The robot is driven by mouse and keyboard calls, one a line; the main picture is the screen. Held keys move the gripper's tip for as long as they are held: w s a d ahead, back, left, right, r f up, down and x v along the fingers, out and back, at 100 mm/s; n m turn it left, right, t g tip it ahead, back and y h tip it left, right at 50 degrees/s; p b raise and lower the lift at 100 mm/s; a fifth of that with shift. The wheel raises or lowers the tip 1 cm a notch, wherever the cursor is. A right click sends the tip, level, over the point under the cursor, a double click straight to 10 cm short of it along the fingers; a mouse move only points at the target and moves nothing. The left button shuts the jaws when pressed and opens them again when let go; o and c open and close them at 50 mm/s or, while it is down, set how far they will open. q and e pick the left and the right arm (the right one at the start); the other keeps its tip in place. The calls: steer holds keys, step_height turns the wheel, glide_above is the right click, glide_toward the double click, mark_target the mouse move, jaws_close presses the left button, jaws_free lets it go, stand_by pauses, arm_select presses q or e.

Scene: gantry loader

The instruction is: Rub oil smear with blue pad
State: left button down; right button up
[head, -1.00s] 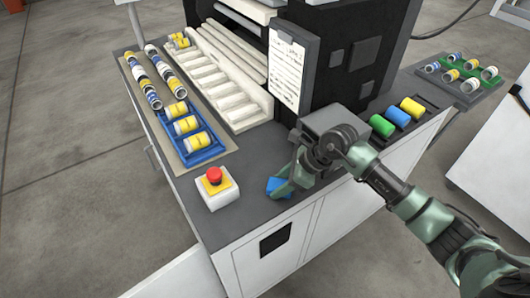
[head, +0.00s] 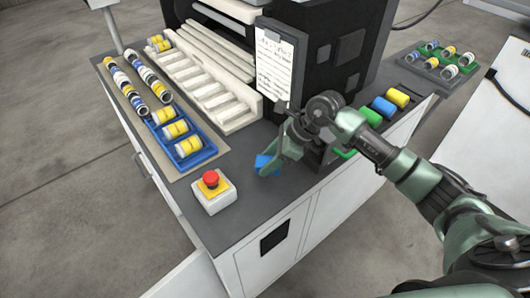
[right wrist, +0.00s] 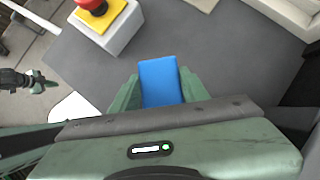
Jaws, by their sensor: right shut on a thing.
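The blue pad (head: 264,162) is between the fingers of my right gripper (head: 270,168), low over the dark countertop right of the red stop button. In the right wrist view the blue pad (right wrist: 160,82) sticks out past both green fingers, which are shut on it. I cannot tell whether the pad touches the counter. No oil smear can be made out in either view; the pad and gripper cover part of the counter. My left gripper (right wrist: 42,82) seems to show small at the left of the right wrist view; its jaws are too small to read.
The red stop button (head: 211,180) on its yellow and white box stands near the counter's front corner. A blue tray (head: 205,153) with yellow rolls lies behind it. The white slotted rack (head: 200,85) and black machine (head: 325,60) bound the back.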

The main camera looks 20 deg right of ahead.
steer(key=shift+w+r+p, duration=0.15)
steer(key=shift+r+p, duration=0.15)
steer(key=shift+r, duration=1.1)
